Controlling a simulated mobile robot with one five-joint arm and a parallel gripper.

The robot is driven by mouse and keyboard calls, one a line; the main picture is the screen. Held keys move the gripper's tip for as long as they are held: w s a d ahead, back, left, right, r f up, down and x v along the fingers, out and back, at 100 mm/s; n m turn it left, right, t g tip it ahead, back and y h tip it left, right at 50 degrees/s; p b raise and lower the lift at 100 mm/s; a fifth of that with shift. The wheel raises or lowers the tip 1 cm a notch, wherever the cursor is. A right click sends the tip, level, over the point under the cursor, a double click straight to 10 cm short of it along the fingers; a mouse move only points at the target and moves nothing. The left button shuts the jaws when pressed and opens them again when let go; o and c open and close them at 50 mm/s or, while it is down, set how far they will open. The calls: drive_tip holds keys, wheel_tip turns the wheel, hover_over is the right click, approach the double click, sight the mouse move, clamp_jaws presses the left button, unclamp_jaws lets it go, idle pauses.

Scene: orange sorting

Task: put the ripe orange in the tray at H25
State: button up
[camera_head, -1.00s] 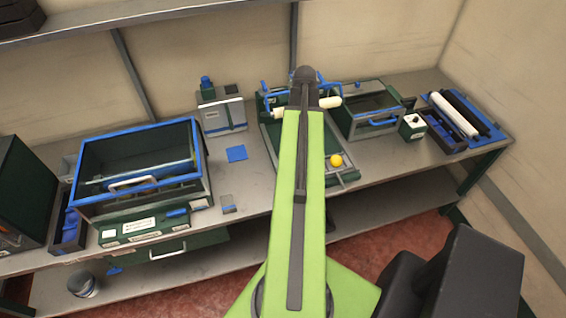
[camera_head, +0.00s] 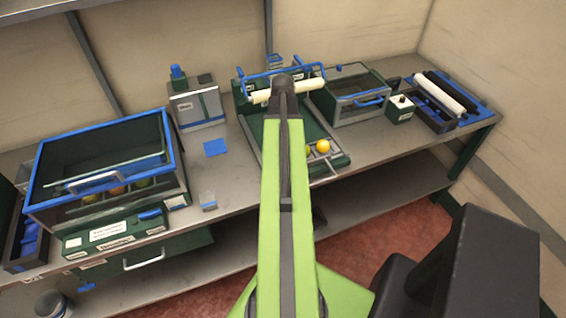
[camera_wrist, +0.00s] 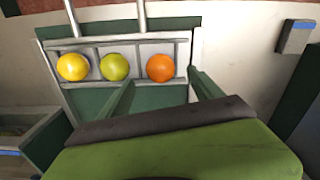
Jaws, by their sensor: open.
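In the wrist view, an orange-coloured fruit (camera_wrist: 160,68) sits at the right of a row in a grey-railed green tray (camera_wrist: 95,103). A yellow-green fruit (camera_wrist: 114,67) is in the middle and a yellow-orange one (camera_wrist: 73,67) at the left. My gripper (camera_wrist: 163,91) is open and empty, its two green fingers below and to either side of the orange fruit. I cannot read an H25 label.
A blue-rimmed glass-topped box (camera_head: 172,140) on the left of the bench (camera_head: 236,178) holds several round fruits. A grey machine (camera_head: 197,105) stands behind a blue square (camera_head: 215,147). A second lidded box (camera_head: 352,112) and a roller rack (camera_head: 470,110) are at the right.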

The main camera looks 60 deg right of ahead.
wheel_tip(320, 180, down, 5)
drive_tip(key=b, duration=0.5)
drive_tip(key=shift+s+f, duration=0.1)
drive_tip(key=shift+f, duration=0.05)
drive_tip(key=shift+r, duration=0.2)
drive_tip(key=c, duration=1.6)
